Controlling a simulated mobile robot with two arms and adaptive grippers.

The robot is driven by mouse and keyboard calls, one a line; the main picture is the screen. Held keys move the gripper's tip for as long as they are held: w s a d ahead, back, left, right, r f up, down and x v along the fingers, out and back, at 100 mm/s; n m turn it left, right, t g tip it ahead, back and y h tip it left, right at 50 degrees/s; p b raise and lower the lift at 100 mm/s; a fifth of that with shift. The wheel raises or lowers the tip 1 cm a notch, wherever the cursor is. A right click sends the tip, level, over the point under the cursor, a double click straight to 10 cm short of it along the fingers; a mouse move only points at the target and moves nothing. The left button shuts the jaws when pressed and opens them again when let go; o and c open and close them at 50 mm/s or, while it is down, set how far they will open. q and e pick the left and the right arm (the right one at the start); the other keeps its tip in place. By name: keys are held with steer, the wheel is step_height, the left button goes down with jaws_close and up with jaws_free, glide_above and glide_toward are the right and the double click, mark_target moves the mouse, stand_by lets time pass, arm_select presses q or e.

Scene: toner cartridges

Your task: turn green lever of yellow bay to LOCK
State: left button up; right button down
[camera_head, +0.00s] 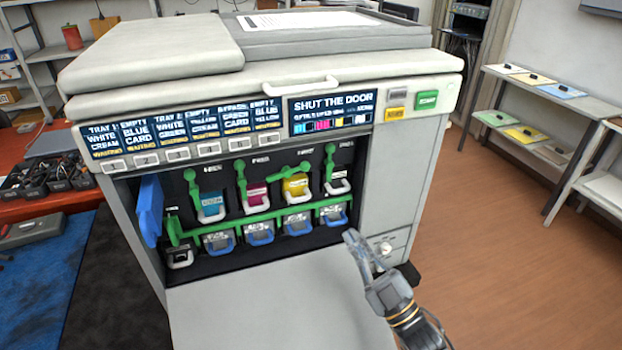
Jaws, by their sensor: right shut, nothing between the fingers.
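The yellow cartridge (296,186) sits in its bay inside the printer, with a white handle below it. Its green lever (288,172) lies nearly level across the top of the cartridge, tilted up to the right. The green levers of the cyan (192,190), magenta (242,180) and black (329,163) bays stand roughly upright. Labels beside the levers are too small to read. My right gripper (352,238) is shut and empty, in front of the printer's lower right opening, below and right of the yellow bay and apart from the lever. My left gripper is not in view.
The printer's front door (270,300) is folded down below the bays. A green bar (262,219) runs above several blue-handled containers. The display (332,110) reads "SHUT THE DOOR". A blue flap (150,208) stands open at the left. Shelves (545,90) stand right; open floor lies between.

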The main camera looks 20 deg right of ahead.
steer(key=p, duration=0.5)
glide_toward(288, 172)
steer(key=w+d+r, duration=0.2)
steer(key=w+r, duration=0.1)
steer(key=w, duration=0.3)
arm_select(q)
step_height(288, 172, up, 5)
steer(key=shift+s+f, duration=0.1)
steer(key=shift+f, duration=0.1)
arm_select(e)
steer(key=shift+s+a, duration=0.1)
steer(key=shift+s, duration=0.05)
